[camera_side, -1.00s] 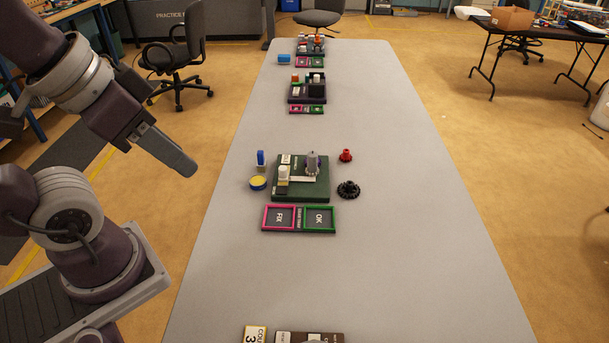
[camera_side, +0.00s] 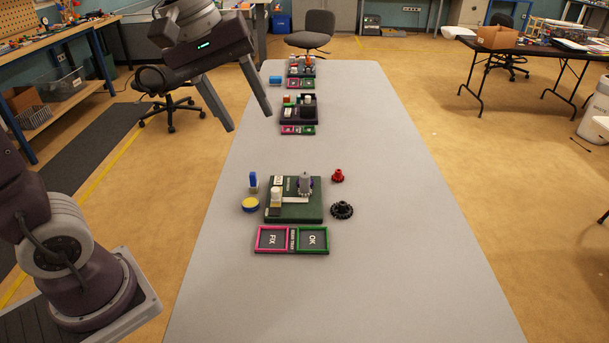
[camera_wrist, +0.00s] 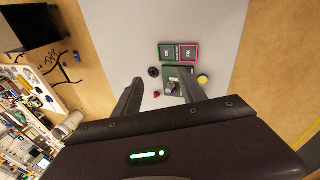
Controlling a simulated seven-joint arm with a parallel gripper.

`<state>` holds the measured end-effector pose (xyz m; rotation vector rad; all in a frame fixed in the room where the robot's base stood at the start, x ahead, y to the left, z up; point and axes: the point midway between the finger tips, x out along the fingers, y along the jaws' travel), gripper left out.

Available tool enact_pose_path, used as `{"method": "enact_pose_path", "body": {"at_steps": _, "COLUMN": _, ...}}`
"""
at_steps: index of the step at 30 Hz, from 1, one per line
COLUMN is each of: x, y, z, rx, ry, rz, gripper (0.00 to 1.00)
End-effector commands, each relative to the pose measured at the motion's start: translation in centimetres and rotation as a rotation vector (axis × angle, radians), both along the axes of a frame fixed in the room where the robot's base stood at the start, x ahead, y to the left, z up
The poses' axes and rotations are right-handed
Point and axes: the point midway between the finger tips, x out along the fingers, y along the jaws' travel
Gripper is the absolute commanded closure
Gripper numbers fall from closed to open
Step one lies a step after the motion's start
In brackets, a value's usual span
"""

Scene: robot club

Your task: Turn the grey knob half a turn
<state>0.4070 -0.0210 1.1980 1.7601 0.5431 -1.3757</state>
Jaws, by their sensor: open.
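The grey knob (camera_side: 305,184) stands upright on a dark green board (camera_side: 312,212) on the long grey table. A white block (camera_side: 276,197) stands at the board's left side, and a pale strip runs between it and the knob. In the wrist view the knob (camera_wrist: 171,89) is small and partly hard to make out between my fingers. My gripper (camera_side: 248,122) is open and empty, raised above the table's left edge, well apart from the knob and to its upper left in the side view.
Around the board are a blue piece (camera_side: 253,181), a yellow disc (camera_side: 250,205), a red piece (camera_side: 338,175) and a black gear (camera_side: 342,210). A pink FIX frame (camera_side: 259,239) and green OK frame (camera_side: 327,239) lie in front. Similar boards stand farther back. The table's right side is clear.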

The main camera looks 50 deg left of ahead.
Motion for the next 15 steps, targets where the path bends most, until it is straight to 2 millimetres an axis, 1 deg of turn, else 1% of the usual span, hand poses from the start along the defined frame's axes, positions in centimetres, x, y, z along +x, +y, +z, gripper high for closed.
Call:
{"method": "enact_pose_path", "body": {"at_steps": 1, "x": 3.7, "y": 1.4, "z": -1.0, "rx": -0.057, "ry": 0.066, "rz": 0.172, "gripper": 0.51}}
{"method": "enact_pose_path", "body": {"at_steps": 2, "x": 5.9, "y": 2.3, "z": -1.7, "rx": -0.092, "ry": 0.103, "rz": 0.289, "gripper": 0.51}}
{"method": "enact_pose_path", "body": {"at_steps": 3, "x": 8.8, "y": 3.5, "z": -3.0, "rx": -0.129, "ry": 0.149, "rz": 0.445, "gripper": 0.51}}
{"method": "enact_pose_path", "body": {"at_steps": 5, "x": 12.8, "y": 5.5, "z": -5.6, "rx": -0.165, "ry": 0.21, "rz": 0.673, "gripper": 0.51}}
{"method": "enact_pose_path", "body": {"at_steps": 6, "x": 15.2, "y": 6.7, "z": -7.6, "rx": -0.18, "ry": 0.245, "rz": 0.819, "gripper": 0.51}}
{"method": "enact_pose_path", "body": {"at_steps": 7, "x": 16.9, "y": 7.6, "z": -9.4, "rx": -0.185, "ry": 0.267, "rz": 0.925, "gripper": 0.51}}
{"method": "enact_pose_path", "body": {"at_steps": 8, "x": 18.3, "y": 8.4, "z": -11.1, "rx": -0.185, "ry": 0.286, "rz": 1.023, "gripper": 0.51}}
{"method": "enact_pose_path", "body": {"at_steps": 9, "x": 20.0, "y": 9.4, "z": -13.5, "rx": -0.182, "ry": 0.307, "rz": 1.142, "gripper": 0.51}}
{"method": "enact_pose_path", "body": {"at_steps": 10, "x": 21.0, "y": 10.0, "z": -15.3, "rx": -0.177, "ry": 0.318, "rz": 1.221, "gripper": 0.51}}
{"method": "enact_pose_path", "body": {"at_steps": 11, "x": 21.9, "y": 10.4, "z": -16.9, "rx": -0.17, "ry": 0.326, "rz": 1.291, "gripper": 0.51}}
{"method": "enact_pose_path", "body": {"at_steps": 12, "x": 22.7, "y": 10.9, "z": -19.0, "rx": -0.161, "ry": 0.336, "rz": 1.371, "gripper": 0.51}}
{"method": "enact_pose_path", "body": {"at_steps": 15, "x": 24.0, "y": 11.4, "z": -22.8, "rx": -0.142, "ry": 0.346, "rz": 1.505, "gripper": 0.51}}
